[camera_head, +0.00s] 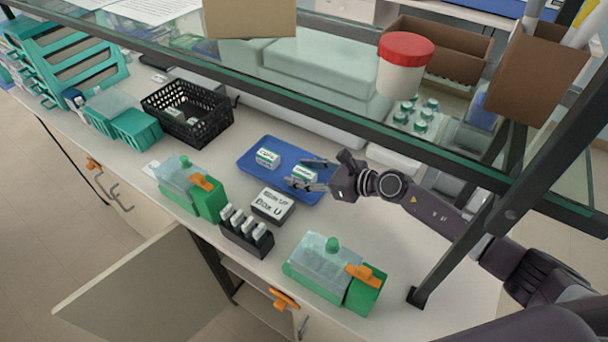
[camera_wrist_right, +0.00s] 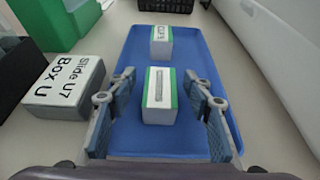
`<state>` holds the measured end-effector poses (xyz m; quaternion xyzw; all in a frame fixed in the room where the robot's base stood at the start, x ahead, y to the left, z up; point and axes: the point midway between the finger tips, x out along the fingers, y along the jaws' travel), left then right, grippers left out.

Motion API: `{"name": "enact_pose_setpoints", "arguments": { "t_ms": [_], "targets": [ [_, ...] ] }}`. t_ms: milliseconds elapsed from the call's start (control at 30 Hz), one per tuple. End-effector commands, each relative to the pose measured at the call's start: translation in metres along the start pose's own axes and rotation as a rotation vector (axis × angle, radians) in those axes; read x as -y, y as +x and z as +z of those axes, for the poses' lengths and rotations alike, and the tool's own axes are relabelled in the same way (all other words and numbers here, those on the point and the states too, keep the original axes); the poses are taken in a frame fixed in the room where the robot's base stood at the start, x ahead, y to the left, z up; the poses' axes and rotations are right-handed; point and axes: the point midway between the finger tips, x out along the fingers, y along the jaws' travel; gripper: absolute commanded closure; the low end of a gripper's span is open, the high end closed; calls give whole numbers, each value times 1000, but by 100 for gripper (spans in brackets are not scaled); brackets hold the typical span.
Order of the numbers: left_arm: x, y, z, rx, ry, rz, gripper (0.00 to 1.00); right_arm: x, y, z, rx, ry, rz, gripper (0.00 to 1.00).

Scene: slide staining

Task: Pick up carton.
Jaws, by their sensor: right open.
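Two small white cartons with green edges stand on a blue tray (camera_head: 254,176) (camera_wrist_right: 127,140). The nearer carton (camera_head: 305,174) (camera_wrist_right: 158,97) is between the fingers of my right gripper (camera_head: 309,172) (camera_wrist_right: 159,80). The right gripper is open, with a visible gap between the carton and each finger in the right wrist view. The other carton (camera_head: 267,158) (camera_wrist_right: 161,42) stands farther along the tray, beyond the fingertips. My left gripper is not in view.
A labelled slide box (camera_head: 272,205) (camera_wrist_right: 64,87) stands beside the tray, near a black rack (camera_head: 246,240). Two green-and-clear containers (camera_head: 190,185) (camera_head: 333,272) stand near the bench's front edge. A black basket (camera_head: 188,112) is left. A glass shelf (camera_head: 330,92) with a dark frame hangs above.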

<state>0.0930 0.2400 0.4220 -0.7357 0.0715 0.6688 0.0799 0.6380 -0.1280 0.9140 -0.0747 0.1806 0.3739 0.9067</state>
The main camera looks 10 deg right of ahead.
Motion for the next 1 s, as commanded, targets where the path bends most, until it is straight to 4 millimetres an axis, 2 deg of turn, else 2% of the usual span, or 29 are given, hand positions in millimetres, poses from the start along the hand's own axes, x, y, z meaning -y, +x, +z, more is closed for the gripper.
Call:
{"name": "enact_pose_setpoints", "arguments": {
  "t_ms": [100,400,500,767,867,1000],
  "targets": [
    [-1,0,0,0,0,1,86,0,0,0,0,0,0,54],
    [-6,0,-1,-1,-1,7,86,0,0,0,0,0,0,87],
    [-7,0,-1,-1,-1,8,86,0,0,0,0,0,0,95],
    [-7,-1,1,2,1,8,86,0,-1,2,0,-1,0,95],
    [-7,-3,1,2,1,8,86,1,-4,7,0,-1,0,95],
    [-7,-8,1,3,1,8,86,1,-10,25,2,-4,-1,95]
  ]
}}
